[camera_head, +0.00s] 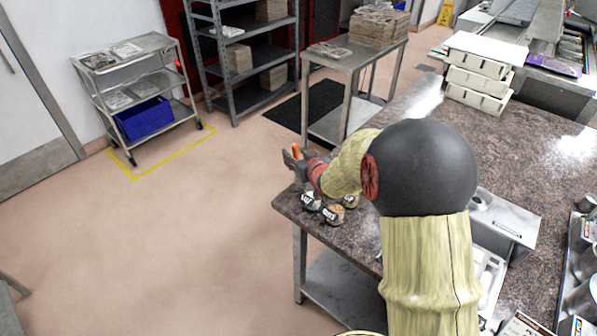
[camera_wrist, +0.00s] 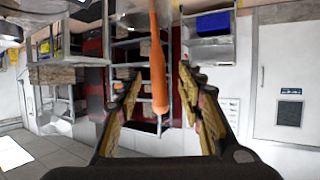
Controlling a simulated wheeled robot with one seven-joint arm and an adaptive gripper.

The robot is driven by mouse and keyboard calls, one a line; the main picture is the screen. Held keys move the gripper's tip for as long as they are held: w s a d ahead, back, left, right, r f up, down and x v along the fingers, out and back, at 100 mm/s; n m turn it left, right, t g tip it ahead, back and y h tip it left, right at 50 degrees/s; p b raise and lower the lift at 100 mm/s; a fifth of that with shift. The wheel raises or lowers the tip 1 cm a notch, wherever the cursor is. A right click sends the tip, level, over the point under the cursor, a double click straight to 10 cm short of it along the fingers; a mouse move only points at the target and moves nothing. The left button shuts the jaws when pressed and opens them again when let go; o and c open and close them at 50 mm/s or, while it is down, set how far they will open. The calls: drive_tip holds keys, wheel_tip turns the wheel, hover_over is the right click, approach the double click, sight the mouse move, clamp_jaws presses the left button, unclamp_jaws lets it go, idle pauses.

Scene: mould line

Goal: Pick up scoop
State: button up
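The scoop shows as an orange handle (camera_wrist: 157,62) in the wrist view, running down from the top edge between the two fingers. Its other end is cut off or unclear there. In the head view a small orange bit (camera_head: 296,151) of it shows at my gripper, near the counter's far left corner. My gripper (camera_wrist: 159,78) is open, with one finger on each side of the handle and visible gaps to both. In the head view my gripper (camera_head: 299,165) is partly hidden by my own wrist.
A metal box (camera_head: 503,222) and stacked white trays (camera_head: 478,75) are farther right. A steel table (camera_head: 352,62) stands behind the counter. Open floor lies left.

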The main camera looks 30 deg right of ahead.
drive_tip(key=shift+w+d+f, duration=0.1)
drive_tip(key=shift+w, duration=0.35)
drive_tip(key=shift+c, duration=0.5)
clamp_jaws()
